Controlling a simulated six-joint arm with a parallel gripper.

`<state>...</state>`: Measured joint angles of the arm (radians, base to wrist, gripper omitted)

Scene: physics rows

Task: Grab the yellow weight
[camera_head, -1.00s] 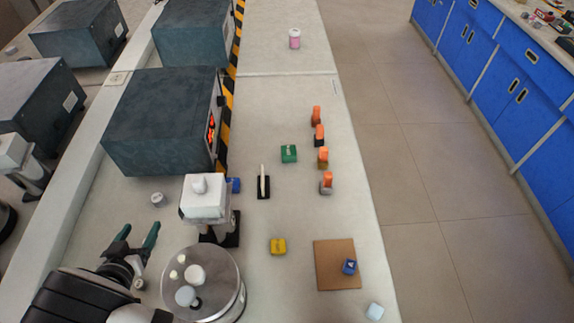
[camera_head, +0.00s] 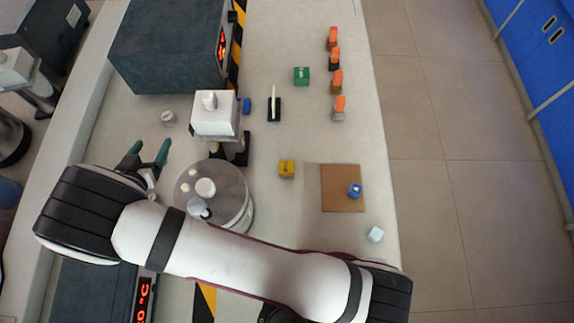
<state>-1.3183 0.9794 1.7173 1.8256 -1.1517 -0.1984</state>
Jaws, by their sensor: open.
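The yellow weight (camera_head: 287,168) is a small yellow block standing on the light table, right of the round grey-topped container and left of the brown square board. Nothing covers it. My gripper (camera_head: 148,153) has two dark green fingers spread apart, with nothing between them.
The round container (camera_head: 220,184) and a white-headed device (camera_head: 215,122) stand between my gripper and the weight. A green block (camera_head: 301,75) and several orange-topped pieces (camera_head: 339,103) stand farther back. Table around the weight is clear.

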